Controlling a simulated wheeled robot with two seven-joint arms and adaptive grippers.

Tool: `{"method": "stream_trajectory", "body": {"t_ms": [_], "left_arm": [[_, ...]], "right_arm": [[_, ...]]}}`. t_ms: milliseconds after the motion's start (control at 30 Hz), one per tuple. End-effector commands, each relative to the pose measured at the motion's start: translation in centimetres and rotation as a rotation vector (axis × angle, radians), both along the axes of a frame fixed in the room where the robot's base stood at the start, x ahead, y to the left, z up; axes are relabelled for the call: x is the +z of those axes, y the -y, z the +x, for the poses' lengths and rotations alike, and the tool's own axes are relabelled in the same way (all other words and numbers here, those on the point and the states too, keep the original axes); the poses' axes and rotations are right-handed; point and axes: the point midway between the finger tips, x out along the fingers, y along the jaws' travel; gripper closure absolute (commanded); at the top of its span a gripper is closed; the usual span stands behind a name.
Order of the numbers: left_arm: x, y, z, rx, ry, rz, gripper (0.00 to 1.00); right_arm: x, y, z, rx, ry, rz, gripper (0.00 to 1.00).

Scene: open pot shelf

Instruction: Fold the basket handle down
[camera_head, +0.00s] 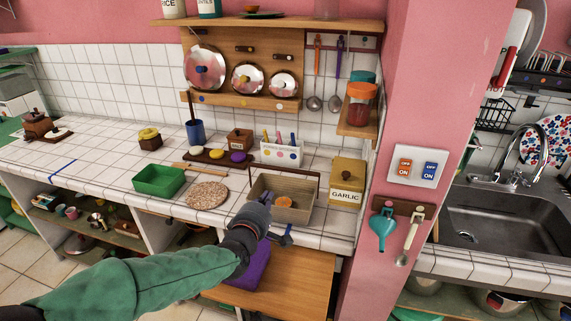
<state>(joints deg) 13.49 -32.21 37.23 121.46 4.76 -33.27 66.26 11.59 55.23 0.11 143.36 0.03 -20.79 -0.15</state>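The basket (310,212) is a beige-brown open box on the white tiled counter near its front edge. Its dark handle (290,168) stands up, its crossbar above the basket's back part. An orange-brown round thing (284,202) lies inside. My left gripper (283,238), dark grey, is at the basket's front left, by the counter edge and below the handle. My wrist hides the basket's front left corner. I cannot make out the gap between the fingers or whether they touch the basket. My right gripper is not in view.
A garlic box (346,183) stands close to the basket's right. A round cork mat (208,195) and green tray (160,180) lie to the left. A white holder (282,152) is behind. A purple thing (248,272) is below the counter edge. A pink pillar (440,80) rises at right.

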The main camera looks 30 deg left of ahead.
Motion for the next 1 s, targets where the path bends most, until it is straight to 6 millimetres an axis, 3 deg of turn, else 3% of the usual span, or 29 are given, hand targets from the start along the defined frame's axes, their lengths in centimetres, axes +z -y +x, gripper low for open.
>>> {"method": "stream_trajectory", "body": {"t_ms": [267, 1000], "left_arm": [[0.0, -0.6, 1.8, 0.005, 0.011, -0.007, 1.0], [-1.6, -3.2, 12.1, 0.004, 0.011, -0.007, 1.0]], "right_arm": [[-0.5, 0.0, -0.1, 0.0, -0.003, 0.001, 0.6], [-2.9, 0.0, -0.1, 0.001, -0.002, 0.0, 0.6]]}}
